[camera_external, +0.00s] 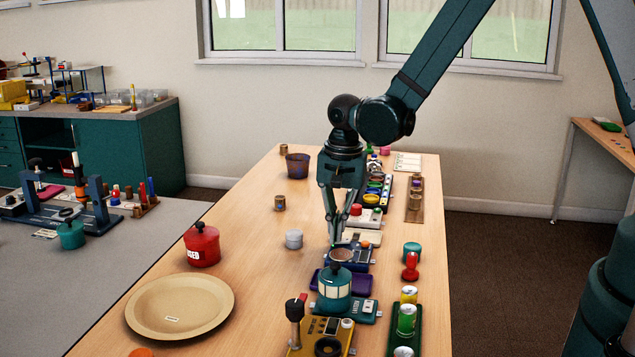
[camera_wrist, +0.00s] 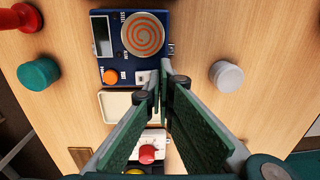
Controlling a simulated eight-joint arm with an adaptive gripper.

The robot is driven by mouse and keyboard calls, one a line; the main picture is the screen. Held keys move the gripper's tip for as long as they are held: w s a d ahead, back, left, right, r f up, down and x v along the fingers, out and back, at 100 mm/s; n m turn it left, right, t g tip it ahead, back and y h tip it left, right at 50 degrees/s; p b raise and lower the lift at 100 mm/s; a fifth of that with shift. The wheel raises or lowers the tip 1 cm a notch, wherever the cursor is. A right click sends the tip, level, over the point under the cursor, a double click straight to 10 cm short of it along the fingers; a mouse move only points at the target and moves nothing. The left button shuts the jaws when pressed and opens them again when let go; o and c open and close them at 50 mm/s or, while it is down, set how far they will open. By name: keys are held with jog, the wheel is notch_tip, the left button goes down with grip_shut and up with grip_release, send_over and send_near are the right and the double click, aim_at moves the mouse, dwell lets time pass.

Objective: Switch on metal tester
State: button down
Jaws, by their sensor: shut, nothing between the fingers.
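The metal tester appears to be the blue device (camera_external: 362,257) on the wooden table, with a copper spiral disc. In the wrist view the blue device (camera_wrist: 121,60) shows its disc (camera_wrist: 143,34), a small display (camera_wrist: 102,36), an orange button (camera_wrist: 111,76) and a small white switch (camera_wrist: 143,77). The switch's position is too small to tell. My gripper (camera_wrist: 164,70) is shut and empty, its tips beside the white switch at the device's near edge in that view. Whether they touch it I cannot tell. In the external view my gripper (camera_external: 336,241) points down just behind the disc.
A grey-white cylinder (camera_external: 294,239) stands left of the tester; a teal cylinder (camera_external: 412,251) and a red stamp-like piece (camera_external: 410,268) stand right. A cream tray (camera_wrist: 116,106) and a white device with a red button (camera_wrist: 148,154) lie close by.

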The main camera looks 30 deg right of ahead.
jog(key=shift+s+d, duration=0.1)
jog(key=shift+s+d+r, duration=0.25)
jog(key=shift+s+d, duration=0.15)
dwell(0.3)
dwell(0.4)
notch_tip(320, 180, up, 14)
jog(key=w+a+p, duration=0.1)
jog(key=p, duration=0.2)
jog(key=shift+w+a+p, duration=0.15)
jog(key=shift+p, duration=0.15)
jog(key=shift+f, duration=0.1)
dwell(0.3)
